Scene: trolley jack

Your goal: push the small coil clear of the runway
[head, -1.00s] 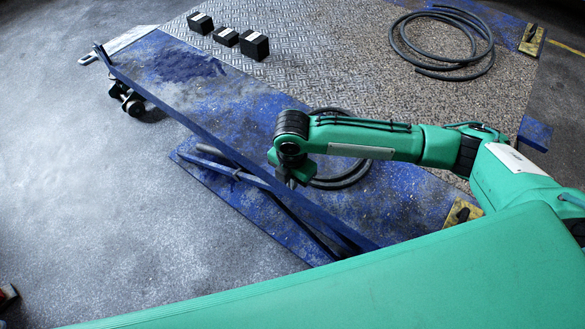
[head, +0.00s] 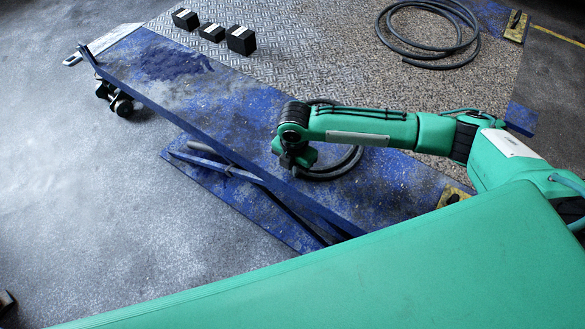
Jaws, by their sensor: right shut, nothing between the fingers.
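The small dark coil (head: 352,166) lies on the blue runway (head: 245,105), near its right half. My arm crosses over it and hides its middle, so only the near right curve and a bit of the far edge show. My right gripper (head: 297,172) points down at the coil's left side, shut and empty. I cannot tell whether its fingertips touch the coil. My left gripper is not in view.
A larger hose coil (head: 466,52) lies on the patterned floor plate at the upper right. Several black blocks (head: 241,40) stand on the plate behind the runway. Yellow blocks (head: 516,27) sit at the right. Grey floor (head: 90,220) at the left is open.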

